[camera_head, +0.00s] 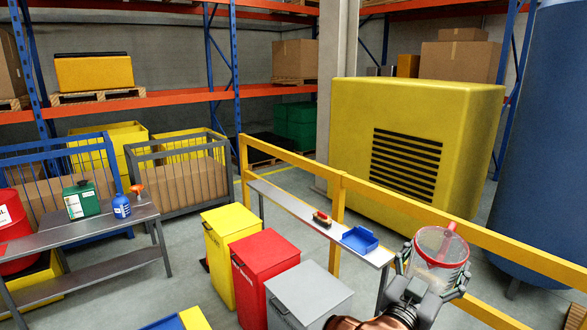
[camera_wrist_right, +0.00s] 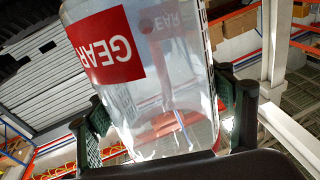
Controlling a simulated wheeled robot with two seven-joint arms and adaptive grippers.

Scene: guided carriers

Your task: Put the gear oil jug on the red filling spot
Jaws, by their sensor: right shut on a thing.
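The gear oil jug (camera_head: 436,250) is a clear jug with a red rim and red handle, at the lower right of the head view. In the right wrist view the jug (camera_wrist_right: 190,100) fills the middle, its red GEAR label upside down. My right gripper (camera_head: 435,274) is shut around the jug, with dark fingers on both sides, and holds it up near the yellow railing. My left gripper is out of view.
The grey bench (camera_head: 100,226) holds a green canister (camera_head: 82,200) and a blue spray bottle (camera_head: 122,207). Yellow, red and grey bins (camera_head: 265,262) stand mid-floor. A narrow shelf (camera_head: 290,206) along the yellow railing (camera_head: 420,212) carries a brush and a blue tray (camera_head: 360,240).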

